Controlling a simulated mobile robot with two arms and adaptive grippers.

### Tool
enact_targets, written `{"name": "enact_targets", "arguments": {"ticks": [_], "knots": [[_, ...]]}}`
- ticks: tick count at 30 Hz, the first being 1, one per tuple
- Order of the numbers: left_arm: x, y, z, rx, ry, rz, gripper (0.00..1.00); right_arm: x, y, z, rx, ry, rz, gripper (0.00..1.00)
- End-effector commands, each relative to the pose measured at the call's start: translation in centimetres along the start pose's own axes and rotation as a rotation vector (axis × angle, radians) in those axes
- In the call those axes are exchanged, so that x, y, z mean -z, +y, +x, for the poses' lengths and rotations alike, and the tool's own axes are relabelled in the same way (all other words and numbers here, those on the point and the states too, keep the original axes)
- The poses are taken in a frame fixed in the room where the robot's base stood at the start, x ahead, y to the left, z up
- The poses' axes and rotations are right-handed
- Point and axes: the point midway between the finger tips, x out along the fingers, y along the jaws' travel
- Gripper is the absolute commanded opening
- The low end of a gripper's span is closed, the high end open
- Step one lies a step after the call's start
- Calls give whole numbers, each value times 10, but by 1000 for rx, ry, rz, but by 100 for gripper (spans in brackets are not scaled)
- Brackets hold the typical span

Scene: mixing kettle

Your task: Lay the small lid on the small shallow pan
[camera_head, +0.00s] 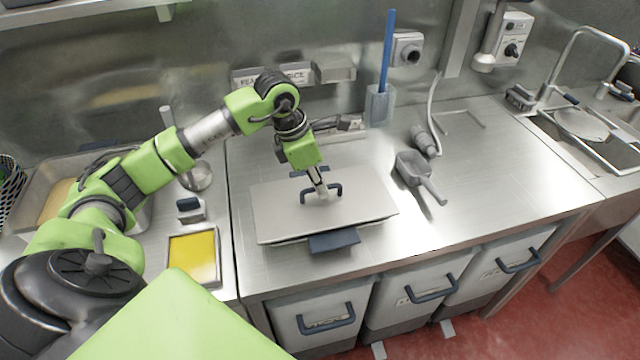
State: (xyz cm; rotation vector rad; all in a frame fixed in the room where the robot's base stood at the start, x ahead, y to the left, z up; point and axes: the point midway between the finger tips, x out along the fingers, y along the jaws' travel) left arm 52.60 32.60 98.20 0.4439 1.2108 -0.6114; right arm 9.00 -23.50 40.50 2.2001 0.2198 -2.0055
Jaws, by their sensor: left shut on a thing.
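The small lid (285,215) is a flat grey metal plate with a dark blue handle (336,190) on top. My left gripper (321,193) comes down from above and is shut on the handle at the lid's middle. The small shallow pan is mostly hidden under the lid; a dark blue tab (334,241) of it sticks out at the front. The lid lies over the pan, with a thin dark gap along the front edge. I cannot tell whether it rests fully on it. My right gripper is not in view.
A blue-handled tool stands in a holder (380,105) at the back. A tray with yellow contents (194,257) is at the left. A sink (590,130) is far right. The counter's right part is clear.

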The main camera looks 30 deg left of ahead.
Motion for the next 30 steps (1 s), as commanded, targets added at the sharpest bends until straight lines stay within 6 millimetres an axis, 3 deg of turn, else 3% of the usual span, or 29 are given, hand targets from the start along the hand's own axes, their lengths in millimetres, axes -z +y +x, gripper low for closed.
{"name": "enact_targets", "arguments": {"ticks": [28,30], "knots": [[2,0,7,-1,-2,0,0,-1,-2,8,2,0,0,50],[2,0,7,-1,-2,0,23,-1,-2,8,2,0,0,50]]}}
